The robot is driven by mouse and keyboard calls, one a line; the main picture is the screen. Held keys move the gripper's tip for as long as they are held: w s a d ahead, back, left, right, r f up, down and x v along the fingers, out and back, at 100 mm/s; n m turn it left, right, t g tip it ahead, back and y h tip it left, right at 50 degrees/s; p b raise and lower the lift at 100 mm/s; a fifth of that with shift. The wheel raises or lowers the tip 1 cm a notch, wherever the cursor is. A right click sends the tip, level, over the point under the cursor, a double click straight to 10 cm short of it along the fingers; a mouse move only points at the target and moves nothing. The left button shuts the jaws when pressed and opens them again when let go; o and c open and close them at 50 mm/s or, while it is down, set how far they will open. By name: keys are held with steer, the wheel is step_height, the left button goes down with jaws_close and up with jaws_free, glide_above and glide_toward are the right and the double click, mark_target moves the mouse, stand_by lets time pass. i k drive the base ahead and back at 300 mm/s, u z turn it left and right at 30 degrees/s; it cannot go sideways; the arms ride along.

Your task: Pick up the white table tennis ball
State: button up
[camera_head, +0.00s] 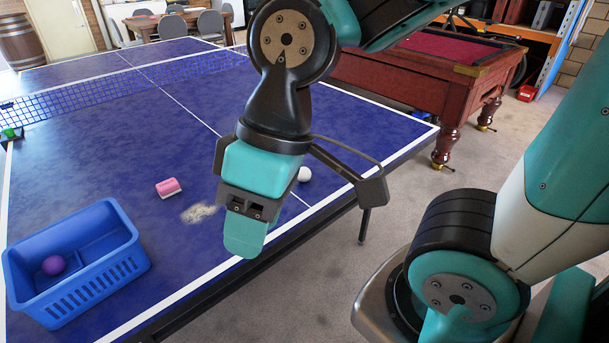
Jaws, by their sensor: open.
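The white table tennis ball (304,174) rests on the blue table tennis table (110,151), near the right end of its white centre line. In the picture it shows just right of my gripper (245,235), partly close behind the arm's lower parts. My gripper points down over the table's near edge, apart from the ball. It is open and I see nothing held in it. The fingertips are seen from behind, so the gap between them is largely hidden.
A blue basket (128,262) with a purple ball (53,265) in it stands at the near left. A pink and white block (168,187) lies on the table. The net (110,88) crosses the table farther back. A red pool table (430,62) stands behind right.

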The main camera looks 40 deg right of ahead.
mark_target(306, 174)
steer(key=u, duration=0.55)
steer(key=i, duration=1.1)
steer(key=z, duration=2.05)
